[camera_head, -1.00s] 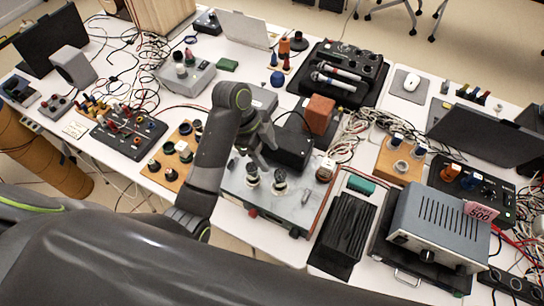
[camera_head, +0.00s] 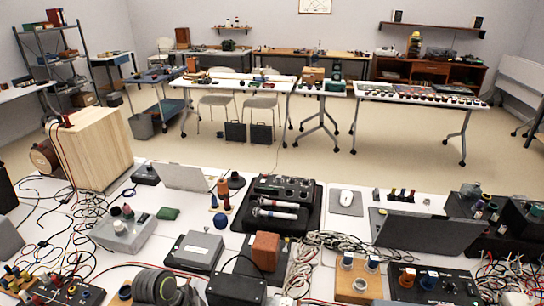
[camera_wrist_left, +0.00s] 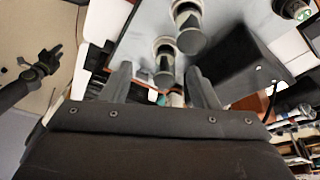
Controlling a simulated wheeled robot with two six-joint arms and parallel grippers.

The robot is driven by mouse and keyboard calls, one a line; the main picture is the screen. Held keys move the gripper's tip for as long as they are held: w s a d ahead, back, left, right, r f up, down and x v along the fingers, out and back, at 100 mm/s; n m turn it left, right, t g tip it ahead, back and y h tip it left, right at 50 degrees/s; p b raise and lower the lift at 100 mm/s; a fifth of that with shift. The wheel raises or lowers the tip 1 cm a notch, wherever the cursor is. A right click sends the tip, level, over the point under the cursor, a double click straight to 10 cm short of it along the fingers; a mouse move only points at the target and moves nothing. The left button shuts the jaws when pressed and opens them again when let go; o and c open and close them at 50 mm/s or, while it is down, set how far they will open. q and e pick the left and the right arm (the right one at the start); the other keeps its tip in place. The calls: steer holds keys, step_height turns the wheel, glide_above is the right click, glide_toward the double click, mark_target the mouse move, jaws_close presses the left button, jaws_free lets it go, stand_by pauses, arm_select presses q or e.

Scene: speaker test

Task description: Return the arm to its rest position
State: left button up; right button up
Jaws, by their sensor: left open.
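My left gripper (camera_wrist_left: 161,88) is open in the left wrist view, its two dark fingers apart with nothing seen held between them. Just beyond the fingertips are two pale posts with dark tips (camera_wrist_left: 187,22) on a grey panel (camera_wrist_left: 135,42). A black box (camera_wrist_left: 238,70) is to the right of the fingers. At the left edge of that view, a dark arm with a gripper-like end (camera_wrist_left: 42,66) shows over the floor; it looks like my right one, too small to read its jaws.
The front table is crowded with a wooden box (camera_head: 92,150), a black tray with microphones (camera_head: 300,190), a brown block (camera_head: 265,250), a dark laptop (camera_head: 425,232) and tangled cables (camera_head: 345,243). Open floor (camera_head: 250,152) lies behind it, with more tables beyond.

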arm_select(q)
steer(key=s+a+r+n+t+y, duration=0.1)
steer(key=s+a+n+t+y, duration=0.15)
steer(key=s+a+n, duration=0.65)
steer(key=s+a+n+t+y, duration=0.1)
steer(key=s+a+n+y, duration=0.35)
steer(key=s, duration=0.65)
step_height(320, 180, down, 28)
steer(key=a+n+g+h+b, duration=0.2)
steer(key=b, duration=0.3)
steer(key=s+d+f+b, duration=0.1)
steer(key=s+f+b, duration=0.1)
steer(key=s+f, duration=0.5)
steer(key=s+f+g+b, duration=0.1)
steer(key=s+f+b, duration=0.1)
steer(key=s+f, duration=0.6)
step_height(320, 180, down, 7)
steer(key=shift+s+d+f, duration=0.1)
steer(key=shift+s+d, duration=0.05)
steer(key=shift+d, duration=0.25)
